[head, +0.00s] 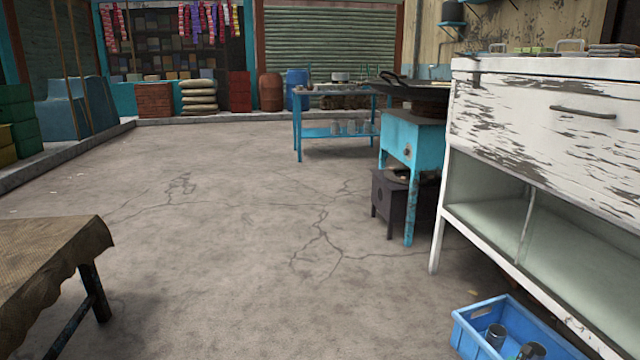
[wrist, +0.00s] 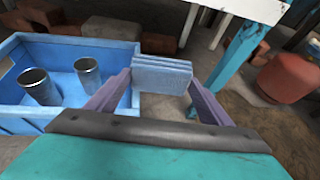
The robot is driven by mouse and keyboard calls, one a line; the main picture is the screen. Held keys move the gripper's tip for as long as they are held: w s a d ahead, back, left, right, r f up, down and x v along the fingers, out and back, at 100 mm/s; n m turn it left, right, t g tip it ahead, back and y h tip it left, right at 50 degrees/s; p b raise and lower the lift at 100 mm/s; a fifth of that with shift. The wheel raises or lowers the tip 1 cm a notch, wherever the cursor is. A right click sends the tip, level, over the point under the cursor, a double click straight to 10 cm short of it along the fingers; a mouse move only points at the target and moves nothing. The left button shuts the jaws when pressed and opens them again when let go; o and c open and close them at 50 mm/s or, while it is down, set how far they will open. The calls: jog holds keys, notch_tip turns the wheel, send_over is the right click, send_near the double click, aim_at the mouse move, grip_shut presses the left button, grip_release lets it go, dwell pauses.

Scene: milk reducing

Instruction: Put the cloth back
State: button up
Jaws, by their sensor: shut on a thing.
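A folded blue-grey cloth (wrist: 162,77) sits between the two purple fingers of my gripper (wrist: 160,90) in the wrist view. The fingers press on its left and right ends, and it is held level. The cloth hides what lies directly behind it. Neither my gripper nor the held cloth shows in the head view. In the head view a grey folded stack (head: 612,50) and green folded pieces (head: 530,50) lie on top of the white cabinet (head: 535,125).
A blue crate (wrist: 68,45) with two metal cups is left of my gripper in the wrist view. A reddish round object (wrist: 290,78) stands at right. In the head view, a covered table (head: 40,265) is at left; the middle floor is clear.

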jog(key=shift+a, duration=0.1)
jog(key=s+a, duration=0.3)
jog(key=shift+s+a+r+p, duration=0.25)
jog(key=shift+a+r+p, duration=0.05)
jog(key=shift+a+p, duration=0.1)
dwell(0.4)
